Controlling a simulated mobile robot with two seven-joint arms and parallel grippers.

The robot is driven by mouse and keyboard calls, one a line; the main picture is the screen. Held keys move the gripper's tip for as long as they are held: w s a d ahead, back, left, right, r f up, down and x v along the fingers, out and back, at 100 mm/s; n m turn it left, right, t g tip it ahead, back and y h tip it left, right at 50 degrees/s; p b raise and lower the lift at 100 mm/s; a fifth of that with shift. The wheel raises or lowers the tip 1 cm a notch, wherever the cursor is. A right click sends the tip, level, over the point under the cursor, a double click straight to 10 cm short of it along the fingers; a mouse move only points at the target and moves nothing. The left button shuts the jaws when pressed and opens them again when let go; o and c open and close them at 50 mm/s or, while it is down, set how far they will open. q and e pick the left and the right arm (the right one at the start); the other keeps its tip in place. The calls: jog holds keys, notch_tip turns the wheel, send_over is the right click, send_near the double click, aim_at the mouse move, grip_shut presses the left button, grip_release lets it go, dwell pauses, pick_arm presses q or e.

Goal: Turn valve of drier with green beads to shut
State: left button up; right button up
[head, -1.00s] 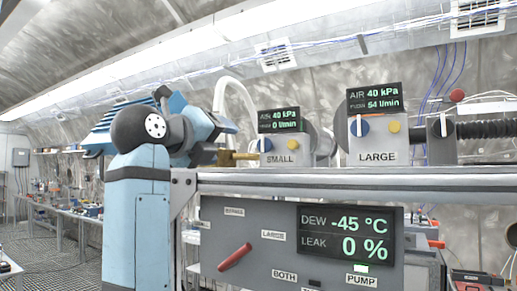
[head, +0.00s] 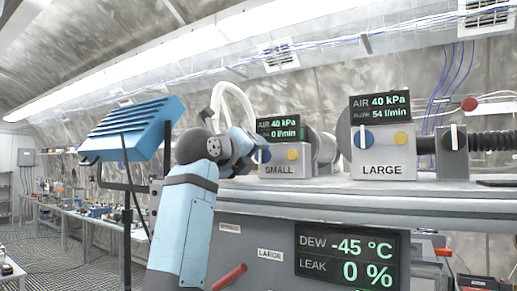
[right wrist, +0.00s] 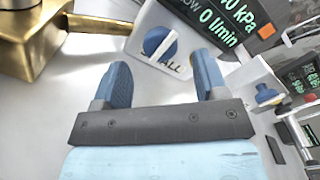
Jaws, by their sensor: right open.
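No green beads show in either view. A brass fitting (right wrist: 40,40) is at the upper left of the right wrist view, left of my gripper and cut by the frame edge. A box marked SMALL (head: 279,170) has a blue knob (right wrist: 157,42) with a pale bar, just beyond my fingertips in the right wrist view. My right gripper (right wrist: 162,78) is open, with nothing between its two blue fingers. In the head view my arm covers most of it, near the left side of the SMALL box. My left gripper is not in view.
A LARGE box (head: 382,170) with a blue knob stands right on the same grey shelf (head: 330,195). Below are a DEW and LEAK display (head: 346,257) and a red handle (head: 230,276). A blue lamp (head: 130,128) stands left. A white hose (head: 235,90) arches behind my arm.

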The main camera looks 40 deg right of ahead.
aim_at(261, 155)
jog(key=shift+p+x, duration=0.35)
jog(key=shift+x, duration=1.4)
jog(key=c, duration=0.9)
jog(key=shift+c, duration=0.2)
